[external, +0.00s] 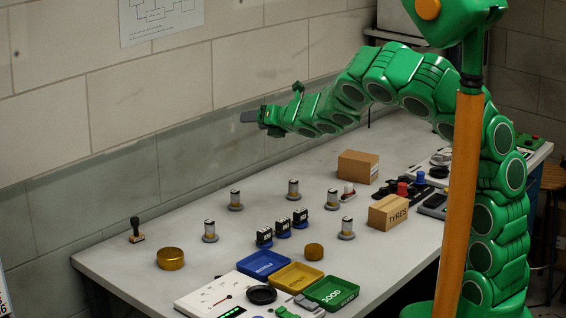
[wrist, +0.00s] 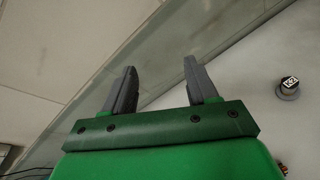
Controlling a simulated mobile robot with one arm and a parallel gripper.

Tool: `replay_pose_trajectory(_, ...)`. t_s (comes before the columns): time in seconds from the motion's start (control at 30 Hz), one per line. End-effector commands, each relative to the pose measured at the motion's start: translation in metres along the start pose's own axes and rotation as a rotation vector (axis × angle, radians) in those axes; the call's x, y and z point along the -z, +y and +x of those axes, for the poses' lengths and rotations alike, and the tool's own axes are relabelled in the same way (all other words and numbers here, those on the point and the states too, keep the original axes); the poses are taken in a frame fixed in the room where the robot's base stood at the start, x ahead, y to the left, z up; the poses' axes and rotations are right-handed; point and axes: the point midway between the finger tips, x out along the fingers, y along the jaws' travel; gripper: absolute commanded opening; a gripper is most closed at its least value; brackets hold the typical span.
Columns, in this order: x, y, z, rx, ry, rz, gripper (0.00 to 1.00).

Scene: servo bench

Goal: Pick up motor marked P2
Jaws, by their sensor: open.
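Three small dark blue motors with white labels (external: 283,228) stand in a slanting row mid-bench in the external view. Several more small pieces with labelled tops stand on round grey bases around them, such as one at the left (external: 210,231). The labels are too small to read, so I cannot tell which is P2. My gripper (external: 250,116) is high above the back of the bench near the wall, well away from the motors. In the wrist view my gripper (wrist: 158,78) is open, with nothing between its fingers. One labelled piece on a round base (wrist: 289,86) shows at the right edge.
A brass ring-shaped dish (external: 170,258), a stamp (external: 136,230) and two cardboard boxes (external: 358,166) also stand on the bench. The wall runs along the back.

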Motion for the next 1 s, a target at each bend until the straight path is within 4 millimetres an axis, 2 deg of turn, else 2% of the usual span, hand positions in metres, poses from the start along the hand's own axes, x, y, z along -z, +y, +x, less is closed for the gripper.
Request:
replay_pose_trajectory(0.1,0.053,0.021,0.024,-0.122,0.067,-0.212,0.58)
replay_pose_trajectory(0.2,0.104,0.038,0.036,-0.238,0.126,-0.377,0.58)
replay_pose_trajectory(0.3,0.153,0.052,0.042,-0.351,0.178,-0.511,0.58)
replay_pose_trajectory(0.43,0.201,0.064,0.040,-0.467,0.225,-0.622,0.58)
replay_pose_trajectory(0.5,0.216,0.068,0.038,-0.509,0.238,-0.655,0.58)
replay_pose_trajectory(0.6,0.229,0.070,0.037,-0.538,0.249,-0.680,0.58)
replay_pose_trajectory(1.0,0.257,0.055,0.046,-0.541,0.250,-0.681,0.58)
